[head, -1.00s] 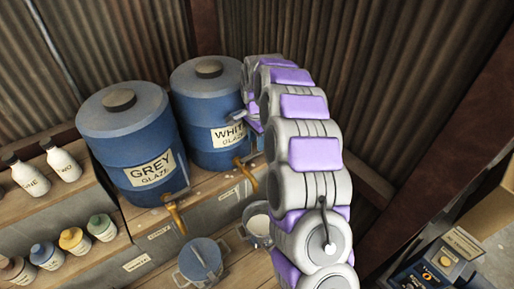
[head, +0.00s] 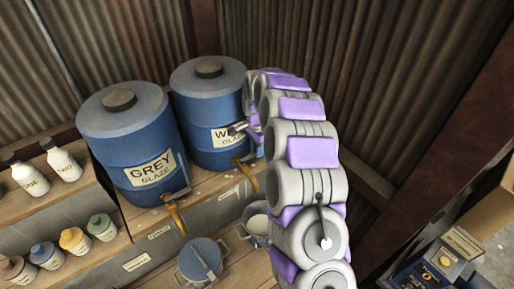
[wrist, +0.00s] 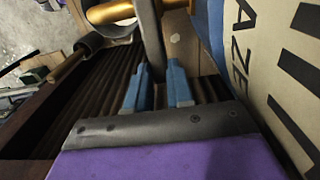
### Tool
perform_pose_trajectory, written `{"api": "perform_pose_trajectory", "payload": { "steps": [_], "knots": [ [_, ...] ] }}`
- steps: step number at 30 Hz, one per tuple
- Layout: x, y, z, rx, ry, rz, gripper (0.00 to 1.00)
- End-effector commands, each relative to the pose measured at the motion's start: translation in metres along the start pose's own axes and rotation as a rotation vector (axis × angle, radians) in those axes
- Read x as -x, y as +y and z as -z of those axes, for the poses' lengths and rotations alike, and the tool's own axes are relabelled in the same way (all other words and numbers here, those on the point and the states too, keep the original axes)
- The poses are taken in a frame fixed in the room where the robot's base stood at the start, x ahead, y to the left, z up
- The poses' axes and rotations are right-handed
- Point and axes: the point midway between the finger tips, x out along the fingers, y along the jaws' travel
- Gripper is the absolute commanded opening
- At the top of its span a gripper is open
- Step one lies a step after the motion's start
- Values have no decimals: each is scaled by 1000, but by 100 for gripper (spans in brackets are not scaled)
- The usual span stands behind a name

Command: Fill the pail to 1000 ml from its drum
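The white glaze drum (head: 205,105) and the grey glaze drum (head: 125,140) stand side by side in the head view, each with a brass tap low on its front. A pail (head: 256,226) with white content stands below the white drum's tap (head: 243,168). Another pail (head: 200,262) stands below the grey drum's tap (head: 176,218). My gripper (wrist: 158,80) is close to the white drum's label. Its blue fingers lie on either side of a dark grey bar (wrist: 150,35) near a brass pipe (wrist: 110,12). I cannot tell whether they grip the bar.
Shelves at the left hold white bottles (head: 62,163) and several small coloured-lid jars (head: 74,241). Corrugated walls close in behind the drums. A box with a dark panel (head: 430,275) stands at the lower right.

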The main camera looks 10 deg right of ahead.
Motion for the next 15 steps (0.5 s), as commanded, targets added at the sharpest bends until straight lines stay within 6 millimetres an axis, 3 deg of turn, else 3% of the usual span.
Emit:
{"api": "perform_pose_trajectory", "payload": {
  "steps": [5,15],
  "knots": [
    [1,-2,2,-1,0,5,0],
    [1,-2,4,-2,3,7,0]
  ]
}}
